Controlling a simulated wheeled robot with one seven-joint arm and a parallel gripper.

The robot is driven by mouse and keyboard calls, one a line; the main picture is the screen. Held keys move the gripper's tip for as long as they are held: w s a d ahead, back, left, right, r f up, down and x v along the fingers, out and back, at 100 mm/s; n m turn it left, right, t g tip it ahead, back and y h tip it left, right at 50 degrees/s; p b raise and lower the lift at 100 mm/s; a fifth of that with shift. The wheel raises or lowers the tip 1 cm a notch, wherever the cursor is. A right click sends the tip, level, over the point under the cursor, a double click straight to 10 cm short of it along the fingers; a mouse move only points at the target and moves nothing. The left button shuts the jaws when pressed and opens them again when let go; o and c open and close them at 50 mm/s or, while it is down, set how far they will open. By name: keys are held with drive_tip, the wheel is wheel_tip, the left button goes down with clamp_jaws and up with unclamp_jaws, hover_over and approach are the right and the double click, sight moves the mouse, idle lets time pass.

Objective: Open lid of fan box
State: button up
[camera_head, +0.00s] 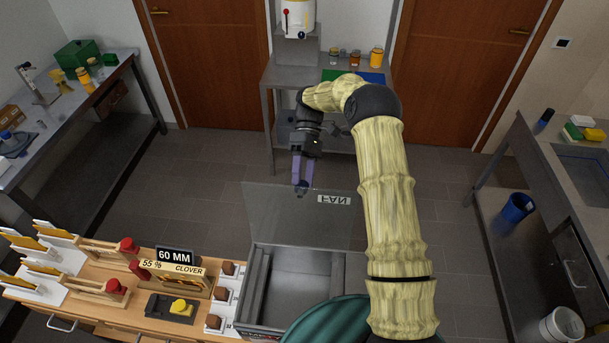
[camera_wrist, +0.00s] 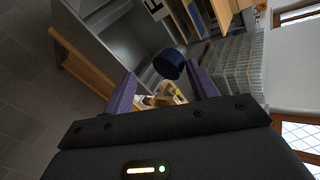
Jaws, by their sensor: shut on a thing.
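The fan box (camera_head: 256,287) is a grey open-topped box at the bottom centre of the head view, with a bare grey interior. Its clear lid (camera_head: 285,222) stands raised at the far side, and its FAN label (camera_head: 334,199) reads reversed. My gripper (camera_head: 301,186) is at the lid's upper edge, its purple fingers shut on the dark blue lid knob (camera_head: 303,184). The knob also shows between the fingertips in the wrist view (camera_wrist: 170,63). My arm hides part of the box's right side.
A metal table (camera_head: 285,72) stands behind my gripper. A sink counter (camera_head: 545,165) is at right. Floor between is clear.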

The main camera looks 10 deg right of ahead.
drive_tip(key=o, duration=0.9)
drive_tip(key=shift+d+f, duration=0.2)
drive_tip(key=shift+f, duration=1.05)
drive_tip(key=shift+c, duration=0.2)
drive_tip(key=shift+w, duration=0.2)
drive_tip(key=shift+a+r, duration=0.1)
drive_tip(key=shift+r, duration=0.1)
wheel_tip(320, 180, up, 10)
drive_tip(key=b, duration=0.4)
drive_tip(key=shift+r, duration=0.15)
